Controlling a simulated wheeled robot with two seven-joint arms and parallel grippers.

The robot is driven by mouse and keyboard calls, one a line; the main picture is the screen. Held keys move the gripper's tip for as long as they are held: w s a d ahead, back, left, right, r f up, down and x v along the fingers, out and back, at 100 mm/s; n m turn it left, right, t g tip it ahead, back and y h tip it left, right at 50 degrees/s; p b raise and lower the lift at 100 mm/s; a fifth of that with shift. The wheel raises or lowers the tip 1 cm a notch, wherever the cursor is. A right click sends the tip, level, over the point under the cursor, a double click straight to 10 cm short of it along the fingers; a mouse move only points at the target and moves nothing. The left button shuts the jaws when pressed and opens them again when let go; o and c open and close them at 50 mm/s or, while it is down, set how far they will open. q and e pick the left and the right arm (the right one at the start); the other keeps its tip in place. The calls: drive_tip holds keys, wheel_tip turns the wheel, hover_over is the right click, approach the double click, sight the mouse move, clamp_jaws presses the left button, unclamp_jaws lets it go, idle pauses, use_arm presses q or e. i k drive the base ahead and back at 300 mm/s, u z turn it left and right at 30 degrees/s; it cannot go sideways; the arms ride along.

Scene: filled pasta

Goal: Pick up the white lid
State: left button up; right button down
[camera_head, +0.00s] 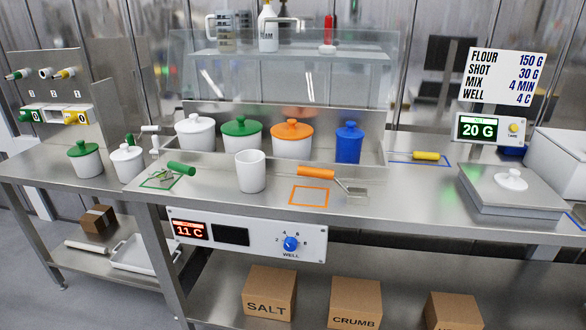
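A white lid (511,181) with a round knob lies by itself on the flat metal platform (487,203) at the right of the counter. An open white cup (250,176) with no lid stands upright near the counter's front middle. Other white lids sit on a white pot (195,119) at the left of the back row and on a small white pot (127,150) at the left. Neither of my grippers shows in the head view.
Pots with green (241,126), orange (292,129) and blue (349,128) lids stand in the back tray. A green-handled tool (181,169), an orange-handled scoop (316,173) and a yellow-handled tool (426,156) lie on the counter. Bare counter lies left of the platform.

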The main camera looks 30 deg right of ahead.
sight(511, 181)
drive_tip(key=z, duration=0.65)
drive_tip(key=k, duration=0.5)
drive_tip(key=z, duration=2.3)
drive_tip(key=i, duration=1.1)
